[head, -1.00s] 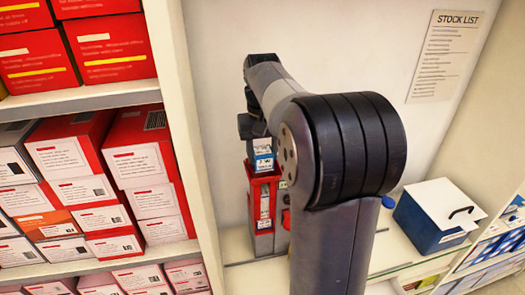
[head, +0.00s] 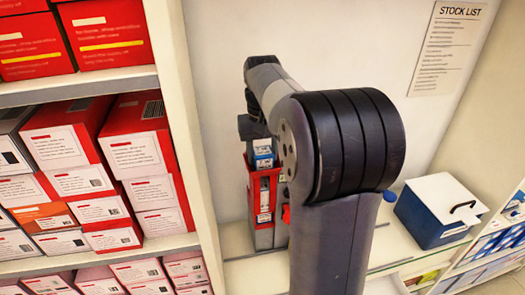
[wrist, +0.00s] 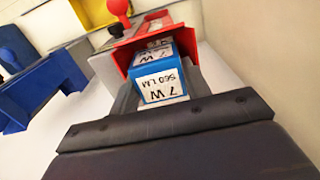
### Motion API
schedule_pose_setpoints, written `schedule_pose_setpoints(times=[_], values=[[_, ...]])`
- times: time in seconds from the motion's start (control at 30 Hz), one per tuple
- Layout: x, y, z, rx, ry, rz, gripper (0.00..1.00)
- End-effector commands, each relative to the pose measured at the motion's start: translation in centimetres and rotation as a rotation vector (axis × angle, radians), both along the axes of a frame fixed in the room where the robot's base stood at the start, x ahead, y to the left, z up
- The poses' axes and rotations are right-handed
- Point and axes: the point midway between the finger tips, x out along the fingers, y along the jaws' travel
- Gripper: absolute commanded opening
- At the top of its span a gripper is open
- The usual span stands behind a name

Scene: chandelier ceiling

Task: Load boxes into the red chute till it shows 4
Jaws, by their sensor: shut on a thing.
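The red chute (head: 277,190) stands upright on the counter against the back wall, with a blue-and-white box visible through its front slot. In the wrist view its red mouth (wrist: 122,55) is just beyond my fingers. My gripper (wrist: 166,88) is shut on a blue-and-white box (wrist: 160,72) marked "7 W 560 LM". In the head view this held box (head: 263,152) is right at the chute's top; I cannot tell how far it is inside. My arm hides part of the chute's right side, and no number display is readable.
A shelf of red and white cartons (head: 60,140) stands at left. A blue case with a white lid (head: 430,225) sits on the counter at right. The wrist view shows a blue holder (wrist: 45,88), a yellow part (wrist: 95,10) and a red knob (wrist: 118,8).

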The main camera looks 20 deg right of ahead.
Motion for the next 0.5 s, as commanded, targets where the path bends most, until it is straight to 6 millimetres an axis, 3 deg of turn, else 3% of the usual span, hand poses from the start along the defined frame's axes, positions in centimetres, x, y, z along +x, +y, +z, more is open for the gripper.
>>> schedule_pose_setpoints(times=[0.43,0.47,0.5], values=[[-0.02,0.0,-0.75,0.0,0.001,0.0,0.22],[-0.01,0.0,-0.75,0.0,0.001,0.0,0.47],[-0.01,0.0,-0.75,0.0,0.001,0.0,0.5]])
